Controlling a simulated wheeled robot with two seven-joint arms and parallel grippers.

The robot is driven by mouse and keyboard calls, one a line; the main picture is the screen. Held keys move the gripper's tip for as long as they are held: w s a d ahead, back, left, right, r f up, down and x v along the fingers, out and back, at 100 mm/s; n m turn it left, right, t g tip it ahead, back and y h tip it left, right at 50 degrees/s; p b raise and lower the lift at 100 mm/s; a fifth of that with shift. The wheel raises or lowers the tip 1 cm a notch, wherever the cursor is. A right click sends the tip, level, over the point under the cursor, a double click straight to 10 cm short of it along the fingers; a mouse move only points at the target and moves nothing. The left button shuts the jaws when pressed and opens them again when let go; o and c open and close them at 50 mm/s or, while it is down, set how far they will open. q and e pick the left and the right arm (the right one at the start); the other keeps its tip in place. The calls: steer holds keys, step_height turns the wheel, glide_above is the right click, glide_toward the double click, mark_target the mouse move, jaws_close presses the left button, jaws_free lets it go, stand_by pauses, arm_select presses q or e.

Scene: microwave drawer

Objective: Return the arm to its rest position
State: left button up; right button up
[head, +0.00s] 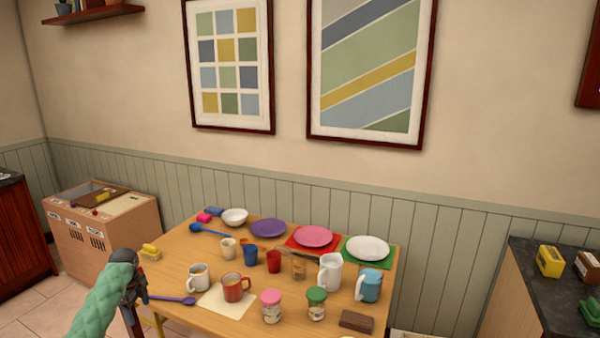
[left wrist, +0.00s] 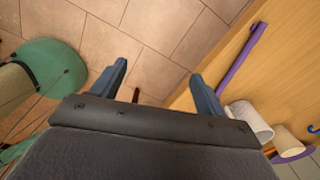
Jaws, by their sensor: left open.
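My left arm, in a green sleeve, comes in from the lower left in the head view. My left gripper (head: 135,292) is by the left edge of the wooden table (head: 185,262). In the left wrist view the two blue-grey fingers (left wrist: 163,88) stand wide apart with nothing between them. Floor tiles and the table's edge show beyond them. My right gripper is in neither view.
The table holds mugs, such as a white one (head: 199,278) and a red one (head: 235,288), plus plates, jars and a white pitcher (head: 330,272). A yellow sponge (head: 151,250) lies at its left corner. A wooden cabinet (head: 105,230) stands behind left. A dark counter (head: 550,290) is at right.

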arm_select(q)
steer(key=s+d+f+n, duration=0.3)
steer(key=s+d+f, duration=0.4)
steer(key=f, duration=0.6)
steer(key=s+d+f+n, duration=0.3)
steer(key=s+d+f, duration=0.2)
steer(key=s+f, duration=0.55)
steer(key=s+d+f+n, duration=0.2)
steer(key=s+d+f, duration=0.45)
steer(key=f, duration=0.75)
steer(key=s+d+f+n, duration=0.3)
steer(key=s+d+f, duration=0.2)
steer(key=s, duration=0.6)
steer(key=s+d+f+n+t+b, duration=0.1)
steer(key=s+d+f, duration=0.4)
steer(key=s, duration=0.6)
steer(key=s+d+f+n, duration=0.4)
steer(key=s+d+f, duration=0.1)
steer(key=s, duration=0.6)
steer(key=shift+s+d+n+t+b, duration=0.2)
steer(key=shift+d+n+t+b, duration=0.15)
steer(key=shift+d, duration=0.45)
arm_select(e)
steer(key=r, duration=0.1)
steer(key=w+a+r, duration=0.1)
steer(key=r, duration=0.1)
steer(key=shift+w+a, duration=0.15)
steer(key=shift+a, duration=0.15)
